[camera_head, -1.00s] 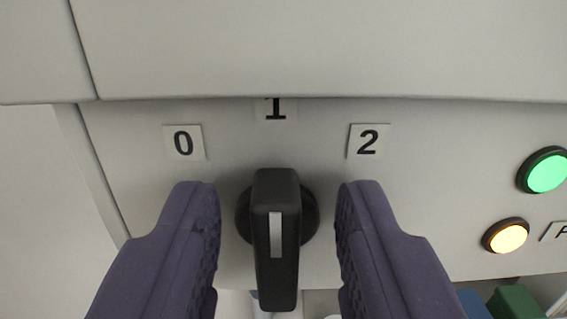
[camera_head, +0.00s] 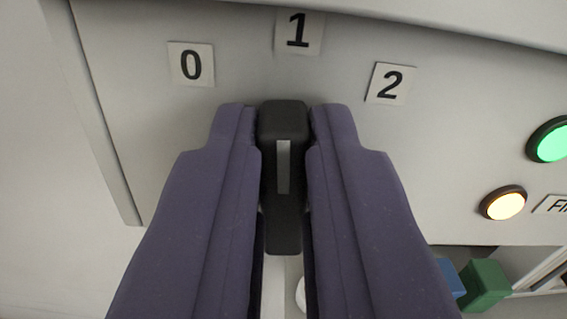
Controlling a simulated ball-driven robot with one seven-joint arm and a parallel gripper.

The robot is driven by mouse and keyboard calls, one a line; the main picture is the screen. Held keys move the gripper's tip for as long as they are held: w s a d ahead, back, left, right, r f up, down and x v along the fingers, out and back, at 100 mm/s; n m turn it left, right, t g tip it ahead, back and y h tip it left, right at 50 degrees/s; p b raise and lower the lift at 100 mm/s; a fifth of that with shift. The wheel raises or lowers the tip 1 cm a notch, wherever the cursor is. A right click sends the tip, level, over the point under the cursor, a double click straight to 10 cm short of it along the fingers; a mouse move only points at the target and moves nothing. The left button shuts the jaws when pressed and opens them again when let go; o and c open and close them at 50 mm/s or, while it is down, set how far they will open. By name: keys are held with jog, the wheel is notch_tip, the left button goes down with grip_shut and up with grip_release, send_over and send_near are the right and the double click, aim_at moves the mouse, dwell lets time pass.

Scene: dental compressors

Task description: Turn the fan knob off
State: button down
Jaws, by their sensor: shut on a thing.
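The fan knob (camera_head: 284,167) is a black bar handle with a light grey stripe, on a pale grey panel (camera_head: 330,75). Its handle lies between the purple fingers of my gripper (camera_head: 283,125), which is shut on it. The knob's round base is hidden behind the fingers. The handle points up toward the "1" label (camera_head: 299,31). The "0" label (camera_head: 191,65) is at the upper left of the knob and the "2" label (camera_head: 390,84) at the upper right.
A lit green button (camera_head: 552,144) and a lit yellow button (camera_head: 504,204) are on the panel at the right. A green box (camera_head: 486,284) and a blue box (camera_head: 451,279) stand below the panel at lower right. The panel's left edge is near the knob.

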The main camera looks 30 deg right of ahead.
jog(key=shift+w+a+f+n+b, duration=0.1)
jog(key=shift+a+n+b, duration=0.1)
jog(key=shift+n+b, duration=1.6)
jog(key=shift+w+a+f+n+b, duration=0.1)
jog(key=shift+a+n+b, duration=0.05)
jog(key=shift+n+b, duration=1.65)
jog(key=shift+n, duration=0.4)
jog(key=c, duration=1.1)
grip_release()
jog(key=b+v, duration=0.1)
jog(key=v, duration=0.7)
